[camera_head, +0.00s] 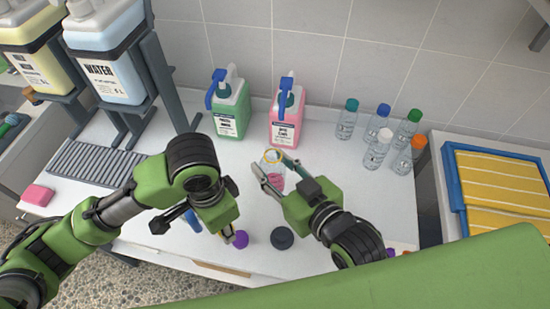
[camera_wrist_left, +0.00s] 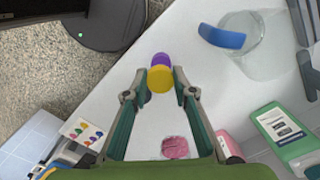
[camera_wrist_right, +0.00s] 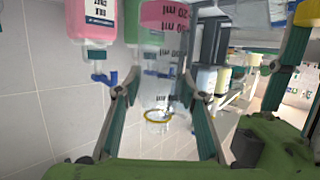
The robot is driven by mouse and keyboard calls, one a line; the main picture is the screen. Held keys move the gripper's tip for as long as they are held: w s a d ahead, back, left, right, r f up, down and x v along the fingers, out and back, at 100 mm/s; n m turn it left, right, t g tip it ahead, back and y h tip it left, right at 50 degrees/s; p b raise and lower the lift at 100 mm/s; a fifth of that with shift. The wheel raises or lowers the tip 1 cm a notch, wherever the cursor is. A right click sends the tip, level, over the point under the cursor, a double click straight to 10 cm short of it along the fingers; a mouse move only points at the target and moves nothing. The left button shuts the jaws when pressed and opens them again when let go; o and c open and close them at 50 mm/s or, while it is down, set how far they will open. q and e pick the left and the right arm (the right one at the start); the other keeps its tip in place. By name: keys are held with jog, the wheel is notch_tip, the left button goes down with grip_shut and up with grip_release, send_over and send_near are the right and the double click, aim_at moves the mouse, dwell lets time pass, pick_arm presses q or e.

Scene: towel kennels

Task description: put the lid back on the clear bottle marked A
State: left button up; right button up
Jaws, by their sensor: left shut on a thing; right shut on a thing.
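My left gripper (camera_wrist_left: 158,88) is shut on a yellow round lid (camera_wrist_left: 158,78), held over the front part of the counter. In the head view the left gripper (camera_head: 228,234) hides most of that lid. My right gripper (camera_wrist_right: 160,103) is shut on a clear bottle (camera_wrist_right: 152,88) with pink contents and black volume marks. The bottle has an open yellow-ringed mouth (camera_wrist_right: 158,115). In the head view the right gripper (camera_head: 268,180) holds it in front of the pink jug, with its yellow ring (camera_head: 273,155) on top. The letter A is not readable. The lid and bottle are apart.
Green (camera_head: 229,105) and pink (camera_head: 287,115) pump jugs stand behind the bottle. Several capped bottles (camera_head: 377,148) stand back right. A clear vessel (camera_wrist_left: 263,45) stands near my left gripper.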

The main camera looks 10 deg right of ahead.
jog(key=shift+s+a+r, duration=0.1)
jog(key=shift+s, duration=0.1)
jog(key=shift+o, duration=0.8)
grip_shut()
